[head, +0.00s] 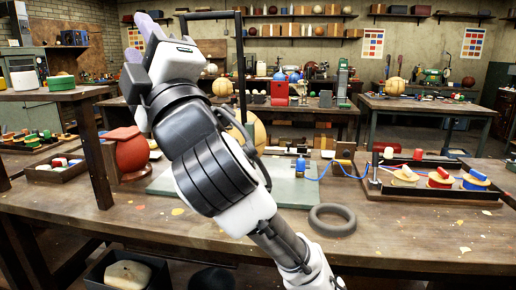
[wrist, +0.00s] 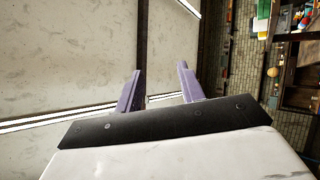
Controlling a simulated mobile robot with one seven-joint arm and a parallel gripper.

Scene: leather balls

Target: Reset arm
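My arm is raised in front of the workbench in the head view, with my gripper (head: 148,30) up at the upper left, pointing upward. In the wrist view my gripper (wrist: 160,88) shows two purple fingers standing apart with a clear gap between them. Nothing is held between the fingers. The wrist camera looks at the ceiling and its light strips, with the back wall and shelves tipped sideways at the right.
The wooden workbench (head: 250,238) spans the front. My arm partly hides a tan ball (head: 256,132). The bench's front right is clear.

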